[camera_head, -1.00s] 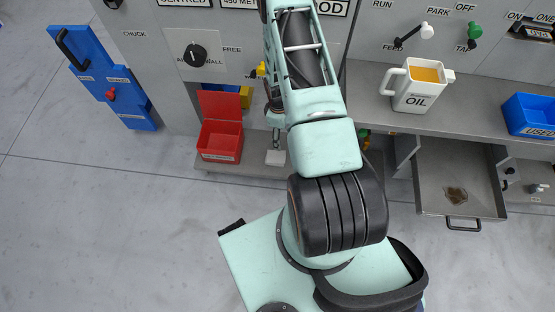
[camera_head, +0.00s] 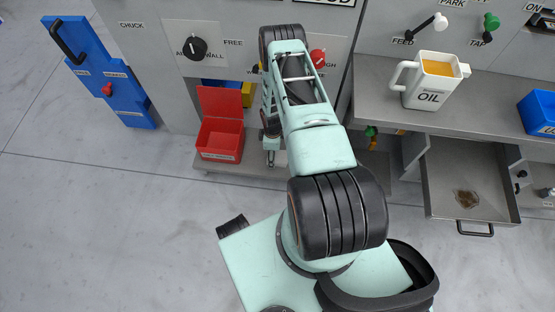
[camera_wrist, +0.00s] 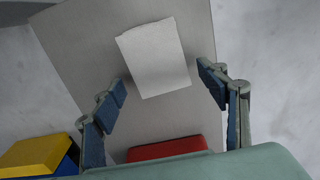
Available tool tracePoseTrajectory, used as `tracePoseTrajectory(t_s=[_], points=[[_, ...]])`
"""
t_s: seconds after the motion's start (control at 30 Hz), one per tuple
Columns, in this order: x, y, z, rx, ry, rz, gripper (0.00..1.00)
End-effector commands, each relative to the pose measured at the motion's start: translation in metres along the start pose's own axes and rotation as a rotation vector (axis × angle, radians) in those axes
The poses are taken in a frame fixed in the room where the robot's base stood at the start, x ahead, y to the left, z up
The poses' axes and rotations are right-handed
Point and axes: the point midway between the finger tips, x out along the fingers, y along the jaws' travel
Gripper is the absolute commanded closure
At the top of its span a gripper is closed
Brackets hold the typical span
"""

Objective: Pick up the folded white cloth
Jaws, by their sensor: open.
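The folded white cloth (camera_wrist: 154,57) lies flat on a grey shelf in the wrist view, in the upper middle. In the head view only a small pale part of it (camera_head: 281,158) shows beside my gripper. My gripper (camera_wrist: 163,83) is open, with one blue-padded finger on each side of the cloth's near part in the picture. Nothing is between the pads that I can see being held, and the height above the cloth is hard to tell. In the head view my gripper (camera_head: 271,158) hangs over the low shelf, right of the red bin.
The open red bin (camera_head: 219,139) stands left of the cloth, with yellow and blue containers (camera_head: 236,97) behind it. An open drawer (camera_head: 471,185) juts out at the right, below a bench with an oil jug (camera_head: 428,80). The floor in front is clear.

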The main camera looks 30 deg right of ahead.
Motion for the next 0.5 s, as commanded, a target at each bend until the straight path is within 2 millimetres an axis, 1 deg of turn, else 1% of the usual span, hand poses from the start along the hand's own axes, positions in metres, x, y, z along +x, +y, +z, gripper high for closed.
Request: tracePoseTrajectory(t_s=[0.03, 0.13, 0.4, 0.5], points=[[0.0108, -0.0009, -0.0002, -0.001, 0.0, -0.001, 0.33], [0.0183, -0.0008, -0.0002, -0.001, 0.0, 0.0, 0.33], [0.0188, -0.0004, -0.0003, 0.0, 0.0, 0.0, 0.33], [0.0188, -0.0005, -0.0002, 0.0, 0.0, 0.0, 0.44]])
